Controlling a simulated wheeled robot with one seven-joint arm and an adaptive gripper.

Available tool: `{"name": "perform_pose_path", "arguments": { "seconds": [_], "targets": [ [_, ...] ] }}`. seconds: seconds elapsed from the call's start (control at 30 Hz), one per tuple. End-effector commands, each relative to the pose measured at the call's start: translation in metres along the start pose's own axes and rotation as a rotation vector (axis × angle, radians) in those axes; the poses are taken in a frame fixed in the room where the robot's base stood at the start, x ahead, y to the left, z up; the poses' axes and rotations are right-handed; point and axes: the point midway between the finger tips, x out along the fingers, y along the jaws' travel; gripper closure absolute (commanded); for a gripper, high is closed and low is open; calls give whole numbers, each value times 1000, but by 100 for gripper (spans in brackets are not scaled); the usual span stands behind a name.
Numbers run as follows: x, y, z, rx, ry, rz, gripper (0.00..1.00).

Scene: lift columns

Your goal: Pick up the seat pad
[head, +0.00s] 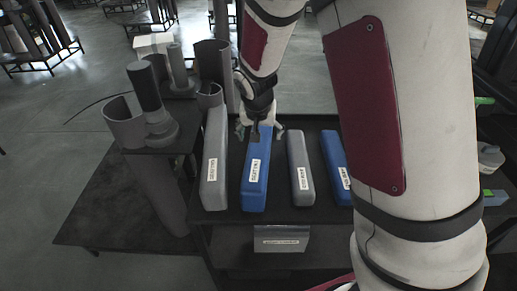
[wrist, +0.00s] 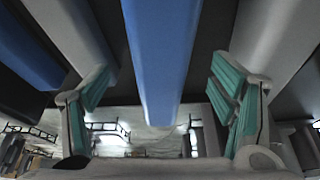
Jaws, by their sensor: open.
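Several long padded blocks lie side by side on a dark cart. A blue one (head: 256,178) is second from the left, with a white label too small to read surely; I take it as the seat pad. My gripper (head: 260,133) is over its far end, with one finger on each side. In the wrist view the blue pad (wrist: 161,60) runs between the open, teal-lined fingers of my gripper (wrist: 160,88), with gaps on both sides. Whether it touches the palm cannot be told.
Grey pads stand left (head: 214,165) and right (head: 301,170) of the blue one, with narrow gaps. Another blue pad (head: 334,160) is farther right, partly behind my arm. Grey cylinders (head: 145,88) stand on a shelf at left.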

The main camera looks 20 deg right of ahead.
Motion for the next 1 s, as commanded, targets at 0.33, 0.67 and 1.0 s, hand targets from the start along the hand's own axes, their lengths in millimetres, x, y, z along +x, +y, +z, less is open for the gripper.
{"name": "perform_pose_path", "arguments": {
  "seconds": [0.33,0.67,1.0],
  "targets": [
    [36,0,1,1,-1,0,22],
    [76,-1,5,0,-2,1,22],
    [86,-1,4,1,0,-1,22]
  ]
}}
